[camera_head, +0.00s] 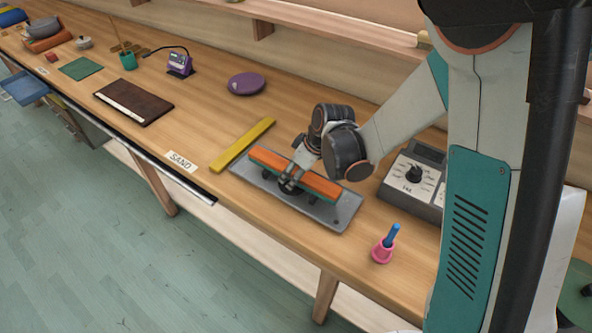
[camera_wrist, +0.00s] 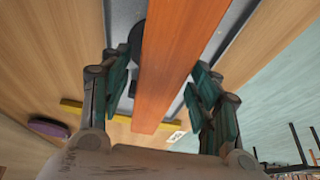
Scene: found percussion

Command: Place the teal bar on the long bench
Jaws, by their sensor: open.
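An orange bar (camera_head: 312,180) lies on a grey metal plate (camera_head: 345,212) on the long bench (camera_head: 205,130). A teal strip (camera_head: 322,198) runs along its lower front side; I cannot tell whether this is a separate teal bar beneath or part of the same piece. My gripper (camera_head: 290,184) is over the middle of the orange bar. In the wrist view the orange bar (camera_wrist: 168,75) passes between the open teal fingers of my gripper (camera_wrist: 160,72), with gaps at both sides. No teal shows on the bar in that view.
A yellow bar (camera_head: 243,145) lies left of the plate. A grey box with a dial (camera_head: 414,177) and a pink cup with a blue stick (camera_head: 384,248) stand to the right. A purple disc (camera_head: 246,84) lies behind. Bare bench lies around the SAND label (camera_head: 181,161).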

